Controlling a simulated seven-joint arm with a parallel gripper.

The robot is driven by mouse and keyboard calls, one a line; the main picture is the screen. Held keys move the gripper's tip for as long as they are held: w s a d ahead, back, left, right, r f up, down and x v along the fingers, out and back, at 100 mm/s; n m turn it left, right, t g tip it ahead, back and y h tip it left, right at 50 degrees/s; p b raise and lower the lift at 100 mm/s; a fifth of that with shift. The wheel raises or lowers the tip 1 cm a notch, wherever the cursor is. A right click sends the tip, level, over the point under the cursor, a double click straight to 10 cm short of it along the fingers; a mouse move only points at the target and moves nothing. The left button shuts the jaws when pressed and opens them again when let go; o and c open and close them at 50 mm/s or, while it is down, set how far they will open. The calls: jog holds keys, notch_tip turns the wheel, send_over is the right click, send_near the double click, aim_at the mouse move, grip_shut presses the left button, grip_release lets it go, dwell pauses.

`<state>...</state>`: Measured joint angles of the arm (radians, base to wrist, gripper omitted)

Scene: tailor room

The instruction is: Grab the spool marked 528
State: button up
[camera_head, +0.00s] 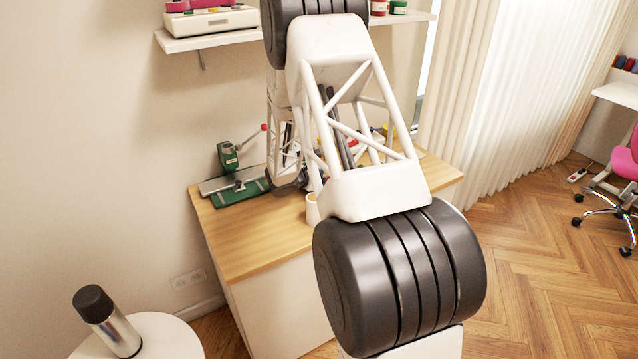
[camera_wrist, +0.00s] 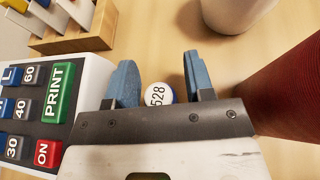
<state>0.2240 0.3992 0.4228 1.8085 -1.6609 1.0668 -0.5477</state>
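The spool marked 528 (camera_wrist: 157,96) shows in the wrist view as a small round white end with dark digits and some blue at its edge. My gripper (camera_wrist: 158,72) has two blue fingers, set apart on either side of the spool. A small gap seems to show between the spool and the right finger; contact at the left finger is unclear. The gripper's body hides the spool's lower part. In the head view my arm covers the gripper and the spool above the wooden table (camera_head: 250,240).
In the wrist view, a machine with a green PRINT button (camera_wrist: 58,92) stands close left, a wooden rack (camera_wrist: 88,30) behind it. A white round container (camera_wrist: 235,12) is beyond, a dark red object (camera_wrist: 285,90) close right. A green press (camera_head: 230,160) stands on the table.

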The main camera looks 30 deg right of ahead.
jog(key=c, duration=0.8)
jog(key=shift+r, duration=0.1)
jog(key=shift+r, duration=4.9)
